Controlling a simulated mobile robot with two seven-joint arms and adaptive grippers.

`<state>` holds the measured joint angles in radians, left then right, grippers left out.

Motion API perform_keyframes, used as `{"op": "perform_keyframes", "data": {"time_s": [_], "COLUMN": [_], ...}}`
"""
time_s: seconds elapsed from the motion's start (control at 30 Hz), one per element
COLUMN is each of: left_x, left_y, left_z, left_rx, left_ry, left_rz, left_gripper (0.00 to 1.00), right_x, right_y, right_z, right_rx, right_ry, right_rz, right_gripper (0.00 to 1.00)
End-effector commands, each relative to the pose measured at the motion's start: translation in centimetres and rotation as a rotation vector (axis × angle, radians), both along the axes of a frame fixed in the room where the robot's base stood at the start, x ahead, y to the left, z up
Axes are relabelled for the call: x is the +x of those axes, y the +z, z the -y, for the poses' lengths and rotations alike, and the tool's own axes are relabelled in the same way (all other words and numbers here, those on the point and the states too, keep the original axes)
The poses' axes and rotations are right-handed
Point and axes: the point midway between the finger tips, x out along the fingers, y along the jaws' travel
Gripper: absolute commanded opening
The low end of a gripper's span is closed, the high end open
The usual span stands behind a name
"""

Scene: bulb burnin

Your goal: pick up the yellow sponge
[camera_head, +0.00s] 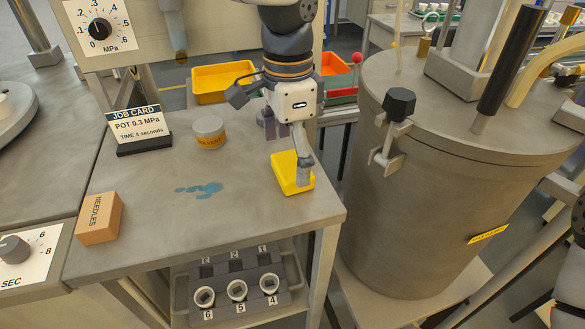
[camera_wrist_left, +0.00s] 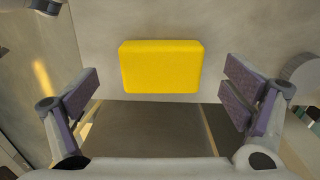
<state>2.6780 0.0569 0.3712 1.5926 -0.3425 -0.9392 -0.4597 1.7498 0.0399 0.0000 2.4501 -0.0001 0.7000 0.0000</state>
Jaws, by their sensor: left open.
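The yellow sponge (camera_head: 288,172) lies flat near the right edge of the grey bench (camera_head: 150,235). In the left wrist view the sponge (camera_wrist_left: 160,66) shows as a whole yellow block, centred side to side and a little above the middle of the picture. My left gripper (camera_head: 287,150) comes down over the sponge from behind, and one finger hides part of its right side. In the left wrist view the gripper's pads (camera_wrist_left: 163,96) are wide apart with nothing between them; the sponge appears beyond them. Whether a finger touches the sponge is unclear.
A solvent jar (camera_head: 209,134), a job card (camera_head: 138,128), a needles box (camera_head: 99,218) and a blue spill (camera_head: 200,189) are left of the sponge. A large grey pot (camera_head: 440,210) stands right of the bench. A numbered rack (camera_head: 240,295) sits below.

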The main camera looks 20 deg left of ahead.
Motion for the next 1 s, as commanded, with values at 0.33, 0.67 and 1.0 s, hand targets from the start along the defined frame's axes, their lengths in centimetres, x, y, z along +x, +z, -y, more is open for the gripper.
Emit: {"op": "perform_keyframes", "data": {"time_s": [0.33, 0.67, 1.0], "left_x": [0.0, 0.0, 0.1], "left_y": [-2.0, -2.0, -1.0], "left_z": [0.0, 0.0, 0.0], "left_rx": [0.000, -0.001, 0.000], "left_ry": [0.000, 0.000, 0.001], "left_rz": [0.001, 0.001, 0.003], "left_gripper": [0.94, 0.51, 0.51], "right_x": [-0.1, -0.1, 0.0], "right_y": [-0.1, -0.1, 0.0], "right_z": [0.0, 0.0, 0.0], "right_rx": [0.000, 0.000, 0.000], "right_ry": [0.000, 0.000, 0.000], "right_rz": [-0.004, -0.004, -0.001], "right_gripper": [0.00, 0.00, 0.00]}}
